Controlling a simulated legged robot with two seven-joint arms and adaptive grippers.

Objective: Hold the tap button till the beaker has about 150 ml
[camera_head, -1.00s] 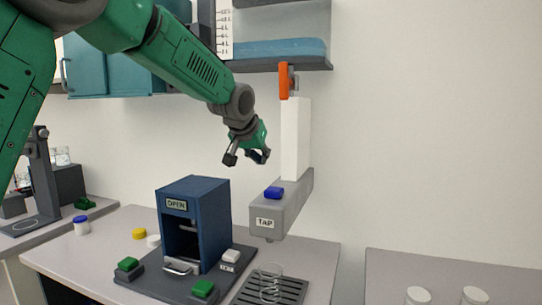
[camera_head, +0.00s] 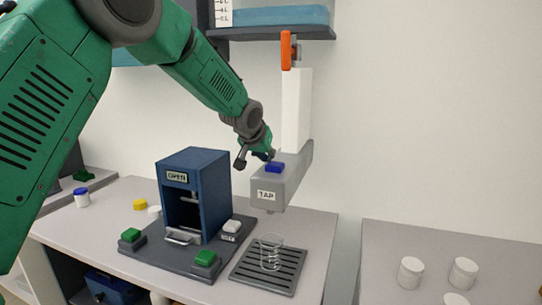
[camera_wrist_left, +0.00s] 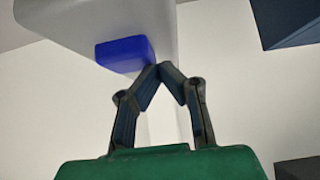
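The blue tap button (camera_head: 275,168) sits on top of the grey tap (camera_head: 290,182), labelled TAP. In the left wrist view the button (camera_wrist_left: 125,54) is just left of my fingertips. My left gripper (camera_head: 262,155) is beside the button's upper left in the head view. Its fingertips (camera_wrist_left: 160,70) meet in the wrist view, with nothing seen between them. I cannot tell whether they touch the button. The clear glass beaker (camera_head: 271,254) stands upright under the tap on the slatted drip tray (camera_head: 248,277). No water shows in it. My right gripper is out of view.
An orange handle (camera_head: 286,50) is above the tap. White jars (camera_head: 411,271) stand on the right bench.

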